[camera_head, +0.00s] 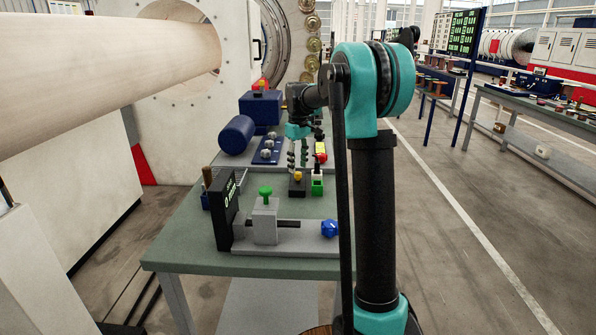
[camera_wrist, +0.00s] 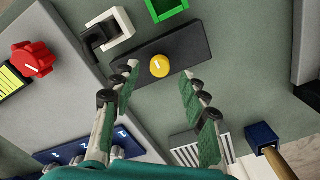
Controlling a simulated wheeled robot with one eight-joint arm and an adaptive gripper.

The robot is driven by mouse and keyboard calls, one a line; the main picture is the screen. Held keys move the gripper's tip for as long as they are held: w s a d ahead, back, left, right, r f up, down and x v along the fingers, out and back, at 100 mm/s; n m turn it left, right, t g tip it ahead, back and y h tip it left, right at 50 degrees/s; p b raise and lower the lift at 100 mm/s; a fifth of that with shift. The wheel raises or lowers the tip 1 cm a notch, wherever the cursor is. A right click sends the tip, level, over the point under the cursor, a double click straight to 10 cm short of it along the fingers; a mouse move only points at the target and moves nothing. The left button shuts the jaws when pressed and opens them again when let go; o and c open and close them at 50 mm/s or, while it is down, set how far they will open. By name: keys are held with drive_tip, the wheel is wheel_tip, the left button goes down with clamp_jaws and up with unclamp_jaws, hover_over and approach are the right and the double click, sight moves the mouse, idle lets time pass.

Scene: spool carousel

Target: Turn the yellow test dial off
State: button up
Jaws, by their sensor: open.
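The yellow test dial (camera_wrist: 159,66) is a round knob with a short white mark, set on a dark block (camera_wrist: 182,49). In the head view the yellow dial (camera_head: 298,176) sits on its dark block on the green bench, just below my gripper. My gripper (camera_wrist: 158,90) is open, with its green-padded fingers apart. In the wrist view the dial lies between and slightly beyond the fingertips, with nothing held. In the head view my gripper (camera_head: 298,165) hangs over the dial, pointing down. I cannot tell whether the fingers touch anything.
A red knob (camera_wrist: 33,60) beside a yellow label, a black switch on a white base (camera_wrist: 108,32) and a green box (camera_wrist: 165,8) stand close by. A blue panel with several knobs (camera_head: 267,149) and a blue knob (camera_head: 329,229) are also on the bench (camera_head: 180,237).

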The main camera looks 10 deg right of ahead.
sight(298, 173)
wheel_tip(298, 173, up, 9)
drive_tip(key=shift+f, duration=0.15)
drive_tip(key=shift+s, duration=0.1)
idle(0.3)
